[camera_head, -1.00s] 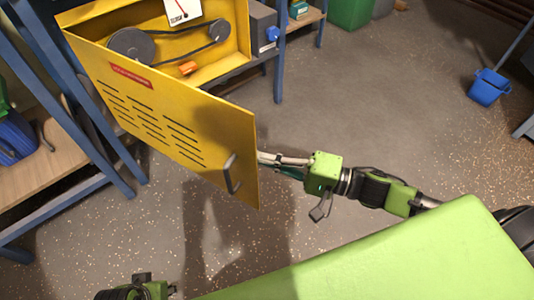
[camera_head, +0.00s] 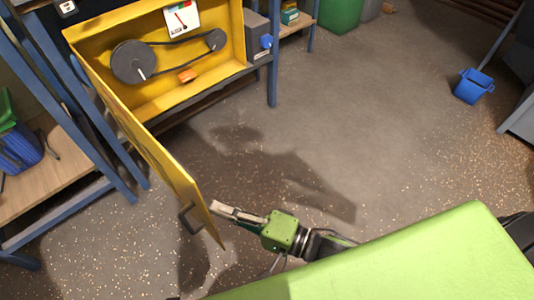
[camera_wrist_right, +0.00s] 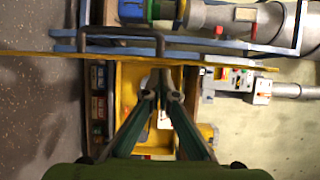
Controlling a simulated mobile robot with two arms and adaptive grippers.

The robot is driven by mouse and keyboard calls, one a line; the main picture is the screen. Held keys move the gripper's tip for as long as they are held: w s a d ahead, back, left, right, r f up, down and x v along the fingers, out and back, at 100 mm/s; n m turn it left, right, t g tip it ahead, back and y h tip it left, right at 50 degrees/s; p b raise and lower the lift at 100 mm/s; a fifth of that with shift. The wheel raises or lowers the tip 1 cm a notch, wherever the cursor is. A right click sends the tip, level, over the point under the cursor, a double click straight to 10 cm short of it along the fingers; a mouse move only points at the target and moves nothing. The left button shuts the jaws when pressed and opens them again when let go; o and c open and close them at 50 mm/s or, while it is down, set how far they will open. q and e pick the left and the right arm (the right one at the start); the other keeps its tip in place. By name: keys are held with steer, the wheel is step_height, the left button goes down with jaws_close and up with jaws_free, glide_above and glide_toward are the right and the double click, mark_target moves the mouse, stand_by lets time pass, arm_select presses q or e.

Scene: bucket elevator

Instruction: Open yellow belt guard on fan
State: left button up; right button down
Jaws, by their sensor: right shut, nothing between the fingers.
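The yellow belt guard door (camera_head: 150,150) stands swung wide open on its left-side hinge, seen nearly edge-on in the head view. Its dark handle (camera_head: 189,219) is on the outer face near the free end. The yellow guard box (camera_head: 185,95) lies open, with the belt (camera_head: 180,42) and two grey pulleys (camera_head: 134,61) exposed. My right gripper (camera_head: 217,207) is shut and empty, on the inner side of the door close to its free end; contact cannot be told. In the right wrist view the shut fingertips (camera_wrist_right: 160,90) are near the door's thin edge (camera_wrist_right: 200,61), with the handle (camera_wrist_right: 120,34) beyond it. My left gripper is out of view.
Blue-legged benches (camera_head: 75,195) stand left of the door. An orange item (camera_head: 187,75) lies in the box. A blue bucket (camera_head: 472,86) stands far right. The speckled floor (camera_head: 340,120) between is clear.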

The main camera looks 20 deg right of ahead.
steer(key=shift+s+a, duration=0.15)
steer(key=shift+a, duration=0.05)
steer(key=shift+d, duration=0.1)
steer(key=v, duration=1.2)
